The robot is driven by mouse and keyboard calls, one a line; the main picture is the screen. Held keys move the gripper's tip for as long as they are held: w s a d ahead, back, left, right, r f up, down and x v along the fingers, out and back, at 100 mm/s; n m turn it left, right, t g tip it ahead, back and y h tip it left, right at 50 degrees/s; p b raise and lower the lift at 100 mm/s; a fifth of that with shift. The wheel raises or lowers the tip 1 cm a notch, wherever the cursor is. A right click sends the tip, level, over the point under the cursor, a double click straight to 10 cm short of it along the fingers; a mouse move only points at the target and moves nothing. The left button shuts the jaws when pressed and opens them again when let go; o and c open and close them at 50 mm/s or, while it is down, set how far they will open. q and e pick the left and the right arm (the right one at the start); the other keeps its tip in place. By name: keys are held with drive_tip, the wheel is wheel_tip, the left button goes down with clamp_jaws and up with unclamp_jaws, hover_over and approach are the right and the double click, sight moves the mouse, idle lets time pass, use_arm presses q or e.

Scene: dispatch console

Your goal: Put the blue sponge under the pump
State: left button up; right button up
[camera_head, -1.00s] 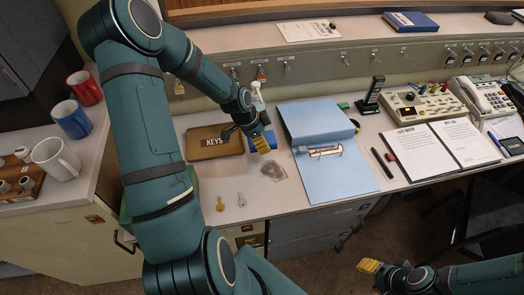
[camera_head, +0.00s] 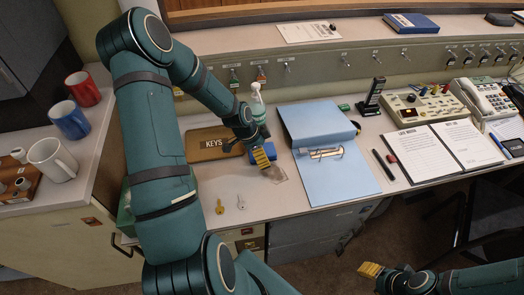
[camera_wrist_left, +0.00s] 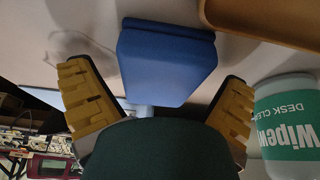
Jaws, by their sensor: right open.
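The white pump bottle (camera_head: 257,104) with a green label stands just behind the gripper. Its label also shows at the right of the left wrist view (camera_wrist_left: 288,125). My right gripper (camera_head: 370,269) is open and empty, low at the right, away from the desk.
A brown keys tray (camera_head: 205,148) is left of the sponge. A blue folder (camera_head: 335,175) lies open to the right. Several mugs (camera_head: 70,120) stand on the left counter. The desk front between keys and folder is mostly clear.

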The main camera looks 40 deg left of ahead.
use_arm(q)
drive_tip(key=shift+r, duration=0.1)
drive_tip(key=shift+a+r, duration=0.1)
drive_tip(key=shift+r, duration=0.2)
drive_tip(key=p+v, duration=0.3)
drive_tip(key=v, duration=0.8)
drive_tip(key=shift+s+r, duration=0.2)
